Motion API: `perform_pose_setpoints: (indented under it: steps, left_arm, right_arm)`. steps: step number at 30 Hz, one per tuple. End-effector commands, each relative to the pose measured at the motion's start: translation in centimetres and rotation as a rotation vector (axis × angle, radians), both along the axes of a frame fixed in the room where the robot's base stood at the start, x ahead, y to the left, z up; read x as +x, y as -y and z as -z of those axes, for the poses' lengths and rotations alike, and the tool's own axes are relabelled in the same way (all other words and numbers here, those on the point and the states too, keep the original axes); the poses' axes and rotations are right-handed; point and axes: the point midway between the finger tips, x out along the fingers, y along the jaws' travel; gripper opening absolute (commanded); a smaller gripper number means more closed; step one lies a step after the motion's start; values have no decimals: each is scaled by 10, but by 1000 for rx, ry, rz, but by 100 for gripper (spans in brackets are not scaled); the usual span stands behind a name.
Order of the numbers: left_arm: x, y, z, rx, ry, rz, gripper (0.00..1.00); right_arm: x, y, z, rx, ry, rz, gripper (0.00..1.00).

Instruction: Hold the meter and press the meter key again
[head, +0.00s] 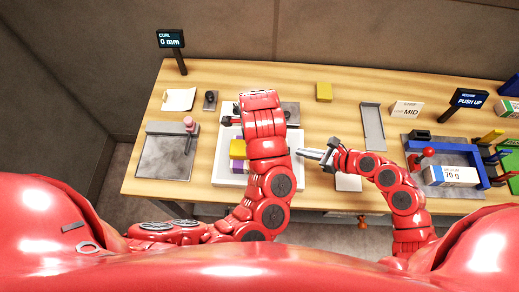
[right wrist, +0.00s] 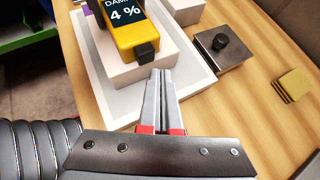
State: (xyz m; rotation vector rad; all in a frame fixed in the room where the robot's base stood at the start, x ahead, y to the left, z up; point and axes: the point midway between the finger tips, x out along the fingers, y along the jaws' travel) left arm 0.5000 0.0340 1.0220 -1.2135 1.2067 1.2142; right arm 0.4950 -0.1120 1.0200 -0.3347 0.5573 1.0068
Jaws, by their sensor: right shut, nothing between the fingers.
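The yellow meter (right wrist: 132,38) lies on a white ream (right wrist: 125,70) in the right wrist view, its dark screen reading "DAMP 4 %". Its black key (right wrist: 147,52) is at the near end. My right gripper (right wrist: 160,74) is shut and empty, its tips close to the key; I cannot tell if they touch. In the head view my right gripper (head: 308,153) points left at the white tray (head: 236,181). Yellow (head: 237,149) shows beside my left arm, which covers much of the tray.
A "PUSH UP" sign (head: 468,99) and a blue-framed station (head: 412,173) stand right. A grey plate (head: 168,152) lies left.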

Motion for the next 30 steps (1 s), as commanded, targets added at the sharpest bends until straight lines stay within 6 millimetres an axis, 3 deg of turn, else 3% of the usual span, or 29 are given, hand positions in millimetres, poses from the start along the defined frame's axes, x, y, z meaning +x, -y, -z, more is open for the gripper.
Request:
perform_pose_setpoints:
  steps: [9, 24, 30]
  left_arm:
    - [0, 0, 0, 0, 0, 0, 5]
    - [0, 0, 0, 0, 0, 0, 5]
    - [0, 0, 0, 0, 0, 0, 5]
  right_arm:
    - [0, 4, 0, -1, 1, 2, 0]
    - [1, 56, 0, -2, 0, 4, 0]
    - [1, 62, 0, 0, 1, 3, 0]
